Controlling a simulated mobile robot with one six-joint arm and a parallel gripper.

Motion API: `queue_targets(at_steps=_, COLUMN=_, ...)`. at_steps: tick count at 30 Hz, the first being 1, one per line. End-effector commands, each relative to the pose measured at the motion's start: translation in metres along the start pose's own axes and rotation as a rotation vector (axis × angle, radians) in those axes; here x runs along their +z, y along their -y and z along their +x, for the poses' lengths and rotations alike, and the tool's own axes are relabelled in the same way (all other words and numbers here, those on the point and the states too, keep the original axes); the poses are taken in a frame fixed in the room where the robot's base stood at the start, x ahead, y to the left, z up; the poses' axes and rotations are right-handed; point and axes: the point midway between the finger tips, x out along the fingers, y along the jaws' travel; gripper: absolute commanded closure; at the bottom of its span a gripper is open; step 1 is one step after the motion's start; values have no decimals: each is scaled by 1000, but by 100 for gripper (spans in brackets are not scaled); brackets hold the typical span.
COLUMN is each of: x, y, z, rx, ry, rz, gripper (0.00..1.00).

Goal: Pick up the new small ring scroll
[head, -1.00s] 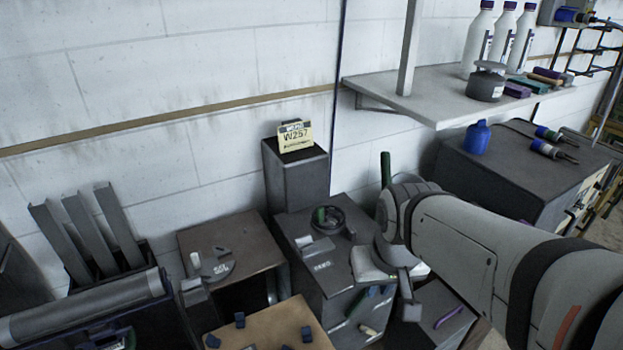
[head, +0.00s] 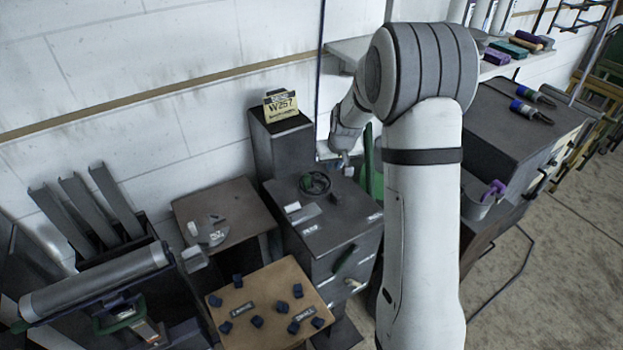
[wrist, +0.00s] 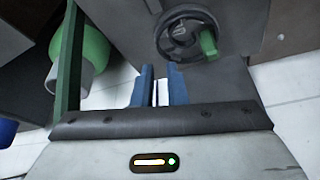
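Several small dark blue pieces lie on a tan board (head: 275,280) at the lower middle of the head view, beside two small label plates. One plate, at the right (head: 304,313), seems to read "SMALL". I cannot tell which piece, if any, is the new small ring scroll. My gripper (head: 347,168) is up by the dark cabinet's back right edge, well apart from the board. In the wrist view its two blue fingers (wrist: 160,90) stand a narrow gap apart, with pale floor between them and no held object visible.
A dark cabinet (head: 335,235) carries a handwheel (head: 314,183) with a green handle, also in the wrist view (wrist: 190,35). A "W257" sign (head: 281,104) stands on a tall box behind. A brown table (head: 225,205) is at left. Open floor (head: 560,260) lies at right.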

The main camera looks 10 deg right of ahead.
Motion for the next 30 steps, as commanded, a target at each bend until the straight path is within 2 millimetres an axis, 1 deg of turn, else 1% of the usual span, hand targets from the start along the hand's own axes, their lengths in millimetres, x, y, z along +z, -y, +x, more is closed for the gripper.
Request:
queue_targets(at_steps=4, x=-6, y=-2, z=13, rx=1, ry=-5, rz=-1, gripper=88)
queue_targets(at_steps=9, x=-6, y=-2, z=30, rx=1, ry=-4, rz=-2, gripper=88)
queue_targets(at_steps=15, x=-6, y=-2, z=46, rx=2, ry=-4, rz=-1, gripper=88)
queue_targets(at_steps=21, x=-6, y=-1, z=73, rx=2, ry=-2, rz=-1, gripper=88)
queue_targets(at_steps=24, x=-6, y=-2, z=83, rx=3, ry=-4, rz=0, gripper=88)
queue_targets(at_steps=30, x=-6, y=-2, z=89, rx=3, ry=-6, rz=1, gripper=88)
